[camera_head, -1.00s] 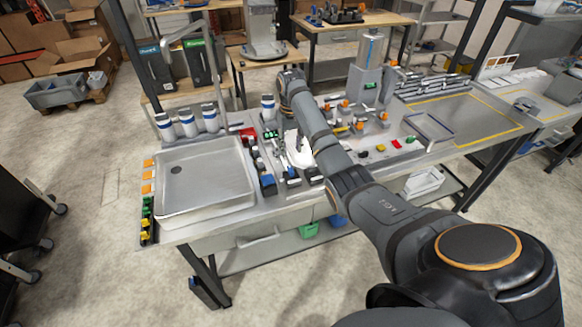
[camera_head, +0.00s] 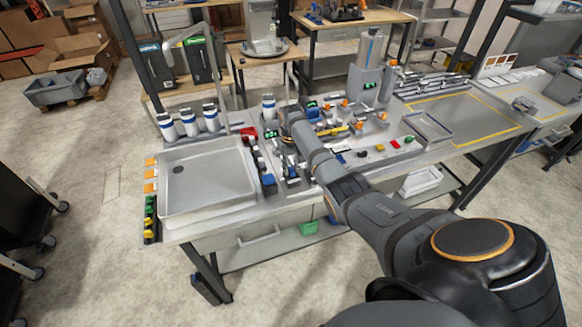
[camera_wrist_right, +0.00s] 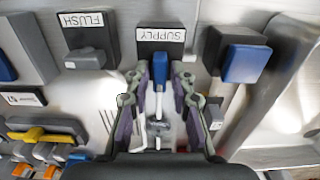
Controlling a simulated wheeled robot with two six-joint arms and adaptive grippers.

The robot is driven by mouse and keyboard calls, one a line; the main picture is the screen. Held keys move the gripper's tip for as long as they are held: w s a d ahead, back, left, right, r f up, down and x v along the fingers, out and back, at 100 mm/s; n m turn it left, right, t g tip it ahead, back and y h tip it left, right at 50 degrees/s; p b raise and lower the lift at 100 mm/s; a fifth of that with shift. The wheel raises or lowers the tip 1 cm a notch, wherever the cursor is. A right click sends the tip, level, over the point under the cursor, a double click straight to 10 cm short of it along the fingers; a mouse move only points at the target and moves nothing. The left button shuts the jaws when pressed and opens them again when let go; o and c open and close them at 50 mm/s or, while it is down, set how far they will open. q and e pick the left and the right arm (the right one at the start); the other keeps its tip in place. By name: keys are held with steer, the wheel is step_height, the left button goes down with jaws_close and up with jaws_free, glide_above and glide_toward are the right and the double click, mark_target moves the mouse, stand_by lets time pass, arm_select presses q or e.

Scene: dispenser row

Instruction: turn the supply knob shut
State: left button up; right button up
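The supply knob (camera_wrist_right: 160,70) is a blue handle below the white SUPPLY label (camera_wrist_right: 161,35) in the right wrist view. Its lower part is a pale, narrow shape between my fingers. My right gripper (camera_wrist_right: 162,80) is open, with one fingertip on each side of the blue handle. The fingers look slightly apart from it, though contact is hard to judge. In the head view my right wrist (camera_head: 291,117) is low over the panel, and it hides the knob and fingertips. My left gripper is not in view.
A grey FLUSH knob (camera_wrist_right: 85,58) is left of the supply knob and another blue knob (camera_wrist_right: 246,63) is right of it. A yellow-handled valve (camera_wrist_right: 40,136) is at lower left. In the head view a wide steel sink (camera_head: 205,180) lies left of the panel.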

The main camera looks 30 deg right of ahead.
jaws_close()
steer(key=shift+r, duration=0.1)
steer(key=m+p, duration=0.2)
steer(key=m, duration=0.1)
steer(key=shift+r+p, duration=0.15)
steer(key=shift+p, duration=0.2)
steer(key=m+p, duration=0.1)
steer(key=m, duration=0.3)
steer(key=shift+p, duration=0.4)
steer(key=m+p, duration=0.1)
steer(key=m, duration=0.4)
steer(key=shift+m+p, duration=0.3)
steer(key=shift+p, duration=0.05)
steer(key=m+p, duration=0.1)
steer(key=m, duration=0.4)
steer(key=shift+m, duration=0.4)
